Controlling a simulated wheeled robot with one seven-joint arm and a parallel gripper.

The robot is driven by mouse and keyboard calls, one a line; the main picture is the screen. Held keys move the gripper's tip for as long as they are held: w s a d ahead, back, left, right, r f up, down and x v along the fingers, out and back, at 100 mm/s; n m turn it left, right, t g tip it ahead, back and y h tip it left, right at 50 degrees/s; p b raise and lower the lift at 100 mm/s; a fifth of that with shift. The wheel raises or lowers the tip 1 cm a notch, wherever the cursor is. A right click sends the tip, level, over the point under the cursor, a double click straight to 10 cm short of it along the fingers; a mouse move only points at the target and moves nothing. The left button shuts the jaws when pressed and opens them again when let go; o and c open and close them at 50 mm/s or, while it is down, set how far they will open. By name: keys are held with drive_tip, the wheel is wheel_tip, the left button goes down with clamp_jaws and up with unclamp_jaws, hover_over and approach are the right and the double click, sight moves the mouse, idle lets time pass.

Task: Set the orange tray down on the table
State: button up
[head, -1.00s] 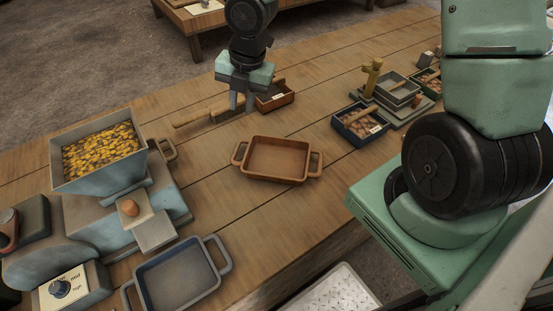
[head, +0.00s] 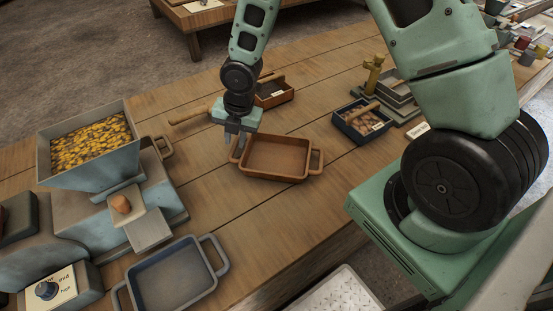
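The orange tray (head: 275,157), a shallow orange-brown rectangular tray with a loop handle at each end, appears to rest flat and empty on the wooden table (head: 245,212). My gripper (head: 238,146) points down at the tray's left handle, with its fingers overlapping that handle in the head view. The fingers and the gripper body hide most of the handle. I cannot tell whether the fingers are closed on it or only around or beside it.
A blue-grey tray (head: 174,279) lies at the front left, beside a machine with a hopper (head: 90,150) of yellow pieces. A dark blue box (head: 361,125) stands to the right and a small brown box (head: 274,95) behind. Bare table lies in front of the orange tray.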

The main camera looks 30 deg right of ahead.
sight(234, 147)
drive_tip(key=shift+w+a+f, duration=0.15)
drive_tip(key=shift+f, duration=0.65)
drive_tip(key=shift+w+a+f, duration=0.1)
drive_tip(key=shift+f, duration=0.65)
clamp_jaws()
drive_tip(key=shift+r, duration=0.15)
